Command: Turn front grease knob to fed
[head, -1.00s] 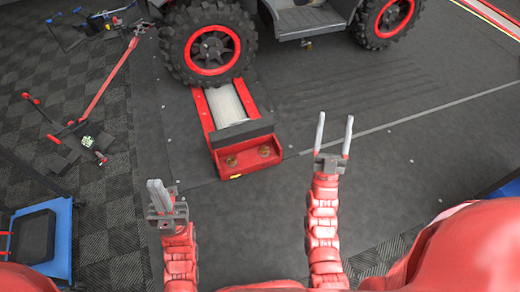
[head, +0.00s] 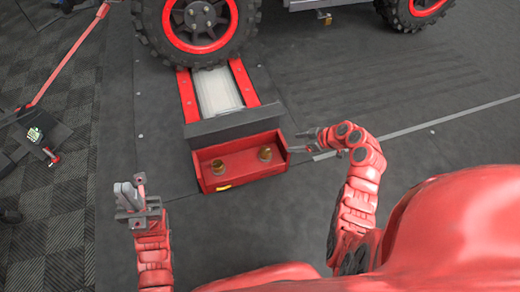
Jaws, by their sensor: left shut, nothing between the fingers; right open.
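Two small brass knobs, one on the left (head: 217,167) and one on the right (head: 265,154), stand in the red box (head: 238,180) at the near end of the roller unit. I cannot tell which is the front grease knob, nor read their settings. My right gripper (head: 303,142) is open and empty, its fingers pointing left at the box's right edge, close to the right knob. Whether it touches the box is unclear. My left gripper (head: 130,192) is shut and empty, fingers up, left of the box and apart from it.
A vehicle's red-rimmed tyre (head: 200,25) rests at the far end of the roller (head: 217,92), behind a dark plate (head: 235,124). A red-handled jack (head: 70,60) lies at the left. The floor right of the roller is clear.

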